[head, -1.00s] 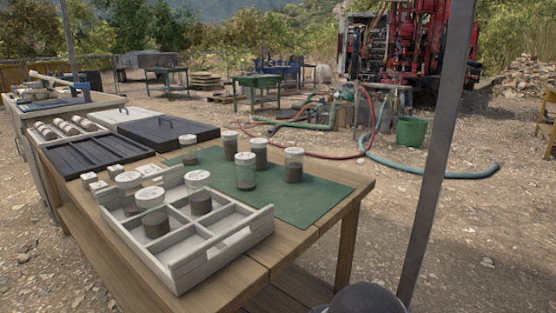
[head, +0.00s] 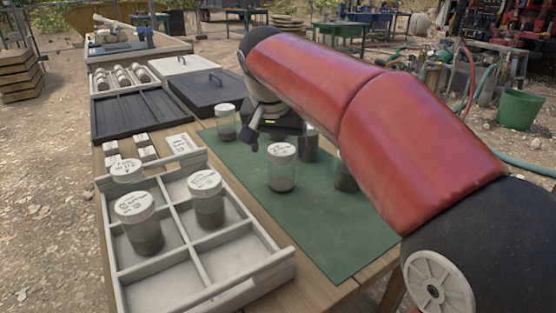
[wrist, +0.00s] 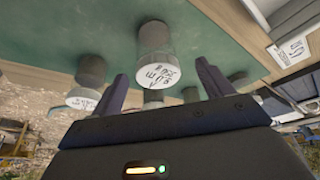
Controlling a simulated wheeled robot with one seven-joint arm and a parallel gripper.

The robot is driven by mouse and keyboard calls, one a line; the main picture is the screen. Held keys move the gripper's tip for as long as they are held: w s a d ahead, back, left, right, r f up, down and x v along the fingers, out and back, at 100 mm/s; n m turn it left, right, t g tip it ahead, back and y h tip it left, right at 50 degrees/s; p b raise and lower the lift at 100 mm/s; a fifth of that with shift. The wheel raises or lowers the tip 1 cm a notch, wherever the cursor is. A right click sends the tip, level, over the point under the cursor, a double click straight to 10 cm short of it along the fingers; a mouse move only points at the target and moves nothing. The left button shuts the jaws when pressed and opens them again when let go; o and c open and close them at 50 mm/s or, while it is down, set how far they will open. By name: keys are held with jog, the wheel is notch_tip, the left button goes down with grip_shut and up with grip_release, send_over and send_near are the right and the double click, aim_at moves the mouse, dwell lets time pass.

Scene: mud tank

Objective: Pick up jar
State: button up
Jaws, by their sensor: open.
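Several clear jars with white lids and dark contents stand upright on a green mat (head: 335,235): one at the back left (head: 225,123), one at the front (head: 281,168), and one (head: 346,178) partly hidden by my arm. Another jar (head: 309,150) is partly behind my gripper (head: 272,138), which hangs over the mat. In the wrist view, my gripper (wrist: 161,76) is open and empty, with a jar (wrist: 158,58) showing between its two fingers; I cannot tell which jar this is. Another jar (wrist: 88,88) shows left of the fingers there.
A pale divided tray (head: 205,262) at the front left holds three more jars (head: 206,198). Small white boxes (head: 145,153) and a dark lidded case (head: 207,92) lie beyond it. The mat's front part is clear.

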aim_at(282, 164)
jog(key=x, duration=0.7)
jog(key=shift+w+d+f, duration=0.1)
jog(key=shift+d, duration=0.15)
jog(key=c, duration=1.2)
